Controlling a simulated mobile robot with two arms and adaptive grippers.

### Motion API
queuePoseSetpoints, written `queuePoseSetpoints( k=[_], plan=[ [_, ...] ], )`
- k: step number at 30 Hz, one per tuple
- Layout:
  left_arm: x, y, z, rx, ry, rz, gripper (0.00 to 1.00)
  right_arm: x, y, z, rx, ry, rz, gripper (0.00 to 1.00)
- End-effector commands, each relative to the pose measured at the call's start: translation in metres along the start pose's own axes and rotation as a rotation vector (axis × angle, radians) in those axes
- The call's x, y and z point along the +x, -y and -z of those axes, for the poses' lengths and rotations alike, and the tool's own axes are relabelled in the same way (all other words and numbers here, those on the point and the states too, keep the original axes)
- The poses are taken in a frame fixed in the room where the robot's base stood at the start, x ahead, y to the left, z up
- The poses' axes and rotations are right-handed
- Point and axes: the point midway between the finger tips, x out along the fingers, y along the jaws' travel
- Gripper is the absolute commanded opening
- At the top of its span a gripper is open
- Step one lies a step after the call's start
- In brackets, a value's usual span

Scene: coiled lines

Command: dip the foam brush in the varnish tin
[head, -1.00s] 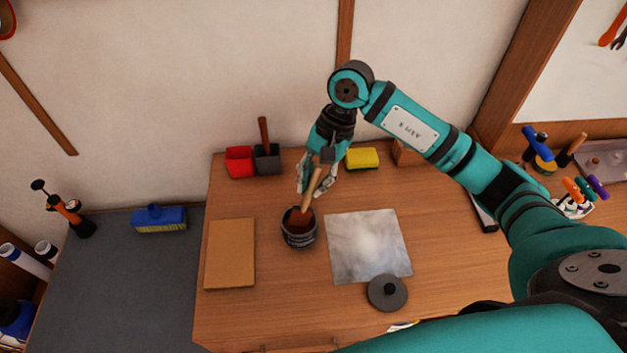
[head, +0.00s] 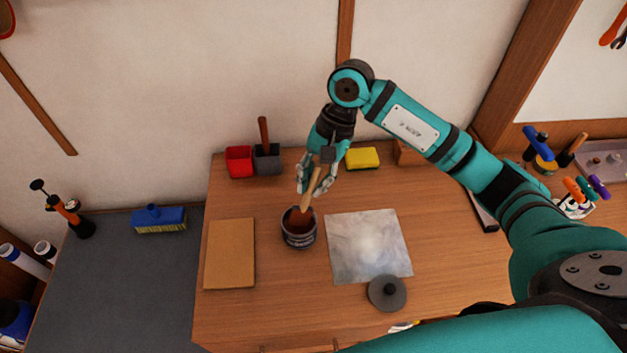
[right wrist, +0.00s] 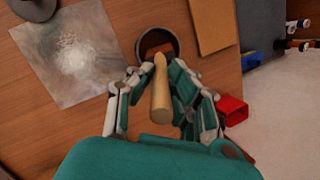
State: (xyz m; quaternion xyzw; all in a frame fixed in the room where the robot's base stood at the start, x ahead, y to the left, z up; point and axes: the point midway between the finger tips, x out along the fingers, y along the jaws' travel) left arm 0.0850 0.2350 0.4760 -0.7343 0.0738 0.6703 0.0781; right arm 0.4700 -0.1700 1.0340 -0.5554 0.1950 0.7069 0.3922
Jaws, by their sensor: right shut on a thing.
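My right gripper (head: 314,188) is shut on the wooden handle of the foam brush (head: 310,189). It holds the brush tilted above the varnish tin (head: 299,240), a dark open tin with reddish-brown contents. The handle's lower end lies over the tin's mouth. The right wrist view shows the handle (right wrist: 160,90) between the fingers (right wrist: 160,98), its far end over the tin (right wrist: 170,37). My left gripper is out of view.
A tan board (head: 229,254) lies left of the tin and a grey stained sheet (head: 375,240) right of it. A dark round lid (head: 387,293) is in front. A red bin (head: 239,161), a grey bin (head: 267,160) with a handle in it and a yellow sponge (head: 362,158) stand behind.

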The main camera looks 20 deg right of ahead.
Motion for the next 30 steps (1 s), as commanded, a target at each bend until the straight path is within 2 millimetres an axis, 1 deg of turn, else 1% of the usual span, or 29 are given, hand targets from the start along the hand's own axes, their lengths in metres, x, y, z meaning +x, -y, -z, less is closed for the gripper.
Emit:
queuePoseSetpoints(
  k=[30],
  plan=[
    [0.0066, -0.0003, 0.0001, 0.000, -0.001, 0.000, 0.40, 0.0030, -0.0016, 0.0007, 0.001, 0.000, -0.006, 0.00]
  ],
)
